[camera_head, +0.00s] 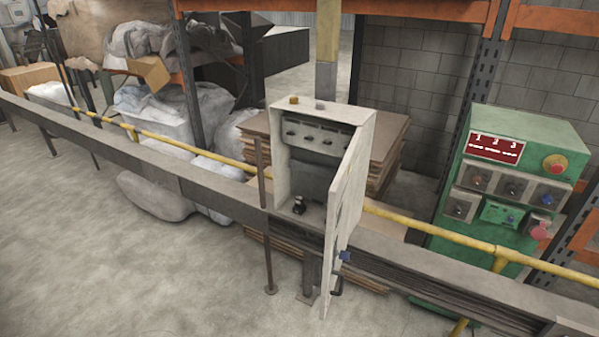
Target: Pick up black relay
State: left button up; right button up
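A small black object (299,206), which looks like the black relay, sits on the bottom inside a pale grey electrical cabinet (280,150). The cabinet's door (347,210) stands open toward me on the right side. A row of dark devices (318,135) is mounted in the upper part of the cabinet. The fine shape of the black object is too small to tell. Neither of my grippers is in the head view.
A long grey metal rail (215,190) and a yellow pipe (395,220) run across the scene beside the cabinet. A green control panel (515,180) with buttons stands at the right. Stacked boards (385,150) are behind the cabinet. The concrete floor (110,270) at the front left is clear.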

aim_at(298, 200)
jog(key=i+j+z, duration=0.1)
jog(key=i+j, duration=0.35)
jog(key=i+j+z, duration=0.1)
jog(key=i+j, duration=0.45)
jog(key=i+j+z, duration=0.15)
jog(key=i+j, duration=0.4)
jog(key=i+j+z, duration=0.1)
jog(key=i+j, duration=0.45)
jog(key=i+j+z, duration=0.1)
jog(key=i+j, duration=0.35)
jog(key=j, duration=0.25)
